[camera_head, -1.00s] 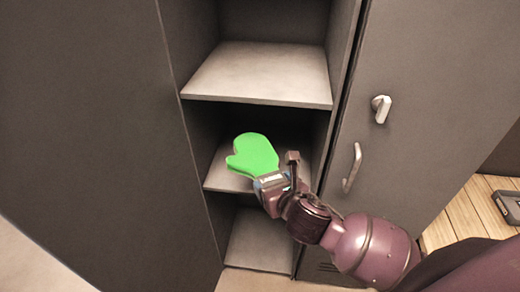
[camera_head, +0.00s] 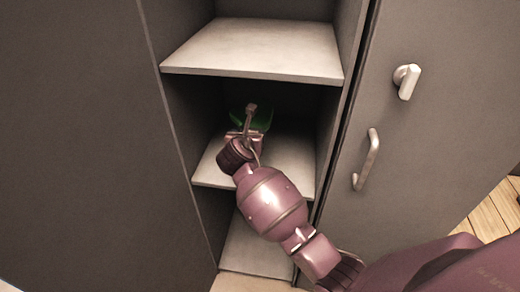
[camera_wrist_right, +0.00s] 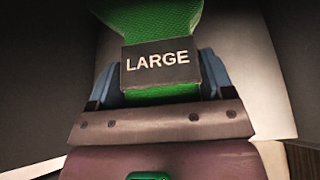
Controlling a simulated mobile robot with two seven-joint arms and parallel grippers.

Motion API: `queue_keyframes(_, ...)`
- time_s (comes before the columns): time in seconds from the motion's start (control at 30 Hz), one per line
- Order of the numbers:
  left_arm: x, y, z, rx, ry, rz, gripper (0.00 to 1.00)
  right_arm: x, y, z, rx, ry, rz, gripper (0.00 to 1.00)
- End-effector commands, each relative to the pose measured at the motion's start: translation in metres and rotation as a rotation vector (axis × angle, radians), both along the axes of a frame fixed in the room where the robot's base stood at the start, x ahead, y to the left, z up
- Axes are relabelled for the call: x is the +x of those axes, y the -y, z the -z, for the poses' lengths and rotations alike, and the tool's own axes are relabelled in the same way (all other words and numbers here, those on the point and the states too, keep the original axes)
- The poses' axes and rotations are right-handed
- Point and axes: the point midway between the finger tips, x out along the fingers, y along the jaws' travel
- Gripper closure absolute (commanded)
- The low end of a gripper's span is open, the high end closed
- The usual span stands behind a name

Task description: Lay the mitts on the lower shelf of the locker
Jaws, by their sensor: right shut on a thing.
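A green mitt (camera_head: 265,119) is inside the open locker, in the space above the lower shelf (camera_head: 290,165). Most of it is hidden behind my right gripper (camera_head: 250,128) in the head view. In the right wrist view the mitt (camera_wrist_right: 150,22) has a dark label reading "LARGE" across its cuff. The blue-padded fingers of my right gripper (camera_wrist_right: 160,80) are shut on this cuff. I cannot tell whether the mitt touches the shelf. Only one mitt is visible. My left gripper is not in view.
The upper shelf (camera_head: 255,50) is bare and overhangs the mitt. The locker floor (camera_head: 255,245) below looks empty. A closed door with a knob (camera_head: 406,81) and a handle (camera_head: 367,160) is at the right. A dark panel (camera_head: 75,140) stands at the left.

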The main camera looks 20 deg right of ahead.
Motion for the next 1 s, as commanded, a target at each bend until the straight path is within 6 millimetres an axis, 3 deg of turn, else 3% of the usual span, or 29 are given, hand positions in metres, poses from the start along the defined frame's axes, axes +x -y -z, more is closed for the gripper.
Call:
queue_keyframes(0.4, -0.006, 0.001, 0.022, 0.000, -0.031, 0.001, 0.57, 0.004, -0.004, 0.052, -0.002, -0.002, 0.016, 0.53)
queue_keyframes(0.67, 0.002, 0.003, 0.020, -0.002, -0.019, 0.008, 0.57, 0.004, -0.004, 0.072, 0.000, 0.000, 0.016, 0.53)
queue_keyframes(0.9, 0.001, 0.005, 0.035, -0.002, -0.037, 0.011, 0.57, 0.004, -0.003, 0.108, -0.001, -0.002, 0.015, 0.53)
queue_keyframes(1.0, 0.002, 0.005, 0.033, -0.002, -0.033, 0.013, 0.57, 0.004, -0.003, 0.109, -0.001, 0.002, 0.017, 0.53)
